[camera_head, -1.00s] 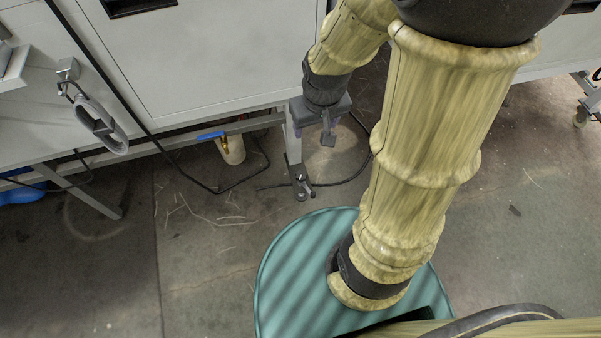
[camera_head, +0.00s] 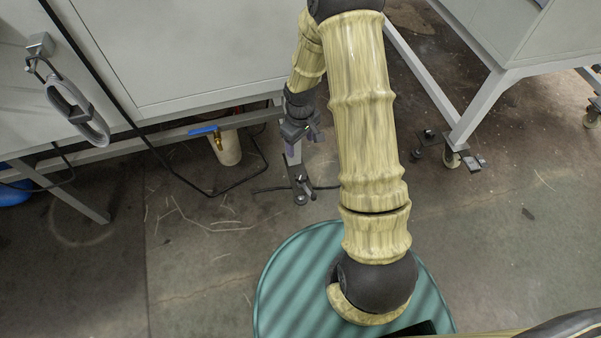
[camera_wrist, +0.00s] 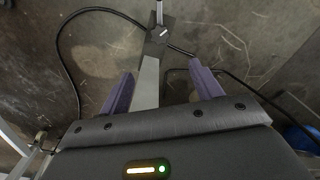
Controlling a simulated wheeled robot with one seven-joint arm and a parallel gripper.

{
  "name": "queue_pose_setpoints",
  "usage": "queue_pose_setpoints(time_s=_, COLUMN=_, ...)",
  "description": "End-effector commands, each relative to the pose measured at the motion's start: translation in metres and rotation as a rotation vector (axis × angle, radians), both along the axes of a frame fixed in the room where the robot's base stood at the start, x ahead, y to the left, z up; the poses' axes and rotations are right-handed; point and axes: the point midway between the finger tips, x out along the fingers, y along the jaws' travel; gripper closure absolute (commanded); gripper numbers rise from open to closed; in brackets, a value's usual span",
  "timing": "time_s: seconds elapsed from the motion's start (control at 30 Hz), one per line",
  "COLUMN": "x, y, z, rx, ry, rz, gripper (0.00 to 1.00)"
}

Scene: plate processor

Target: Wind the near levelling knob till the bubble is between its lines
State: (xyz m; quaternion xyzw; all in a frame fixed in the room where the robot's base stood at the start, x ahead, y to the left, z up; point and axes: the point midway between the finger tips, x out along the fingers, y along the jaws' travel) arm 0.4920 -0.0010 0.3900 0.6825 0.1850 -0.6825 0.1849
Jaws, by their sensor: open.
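My gripper (camera_head: 301,134) is at the lower end of my arm, by the upper part of the machine's short grey leg (camera_head: 293,155). In the wrist view its two purple fingers (camera_wrist: 161,70) are apart and empty. The grey leg runs between them in that picture, at a depth I cannot judge. The leg's dark foot (camera_wrist: 156,40) lies beyond the fingertips, with a small pale part and a thin rod on it. In the head view the foot (camera_head: 301,188) stands on the floor with small fittings; I cannot tell which is the knob. No bubble or lines can be made out.
A black cable (camera_head: 214,190) loops on the floor by the leg. A white container (camera_head: 228,150) and a blue-handled valve (camera_head: 203,130) are under the grey machine (camera_head: 200,50). A wheeled frame (camera_head: 470,120) stands right. Floor before the foot is open.

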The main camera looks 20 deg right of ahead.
Motion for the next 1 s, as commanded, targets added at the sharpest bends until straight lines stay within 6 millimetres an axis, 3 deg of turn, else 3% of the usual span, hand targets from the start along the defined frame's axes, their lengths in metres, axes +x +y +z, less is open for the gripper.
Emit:
queue_pose_setpoints(time_s=0.17, x=0.0, y=0.0, z=-0.002, rx=-0.001, ry=0.001, rz=-0.001, gripper=0.36)
queue_pose_setpoints(time_s=0.33, x=-0.001, y=0.0, z=-0.019, rx=0.001, ry=0.001, rz=-0.001, gripper=0.36)
queue_pose_setpoints(time_s=1.0, x=-0.001, y=0.0, z=-0.136, rx=0.0, ry=0.0, rz=-0.001, gripper=0.36)
